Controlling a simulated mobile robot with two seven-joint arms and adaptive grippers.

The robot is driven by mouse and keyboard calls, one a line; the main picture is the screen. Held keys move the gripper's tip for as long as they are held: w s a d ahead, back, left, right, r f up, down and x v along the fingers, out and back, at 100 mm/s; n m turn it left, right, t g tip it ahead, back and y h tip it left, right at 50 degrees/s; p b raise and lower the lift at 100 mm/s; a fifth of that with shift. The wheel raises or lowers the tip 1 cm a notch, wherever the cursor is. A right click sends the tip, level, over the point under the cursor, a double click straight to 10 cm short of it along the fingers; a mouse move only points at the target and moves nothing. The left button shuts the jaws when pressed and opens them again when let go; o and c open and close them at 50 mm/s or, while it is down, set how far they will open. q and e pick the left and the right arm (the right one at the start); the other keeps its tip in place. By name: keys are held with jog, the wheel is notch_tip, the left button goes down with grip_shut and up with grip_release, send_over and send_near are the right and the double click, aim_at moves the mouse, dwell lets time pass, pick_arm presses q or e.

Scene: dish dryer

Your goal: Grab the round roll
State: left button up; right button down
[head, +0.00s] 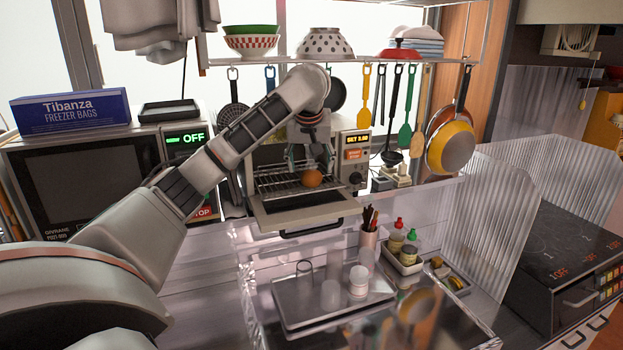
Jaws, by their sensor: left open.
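A small round orange-brown roll (312,178) sits at the front of the wire rack inside the toaster oven. The oven door (300,207) is folded down open, and the rack (275,182) shows behind it. My left gripper (308,162) reaches into the oven opening from above, with its fingers open just above and behind the roll. I cannot tell whether the fingers touch it. My left arm comes in from the lower left and hides part of the oven's top and left side. My right gripper is not in view.
A microwave (75,185) stands left of the oven. Hanging utensils and pans, including a yellow pan (450,148), are at the right. A shelf with bowls (325,44) is above my arm. A tray with jars (330,310) lies in front, and a stove (560,250) is at the right.

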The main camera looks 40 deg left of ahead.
aim_at(312, 172)
pick_arm(q)
jog(key=x, duration=0.4)
jog(key=shift+d+f, duration=0.15)
jog(key=shift+f, duration=0.1)
jog(key=c, duration=1.2)
jog(key=shift+c, duration=0.2)
jog(key=shift+r, duration=0.1)
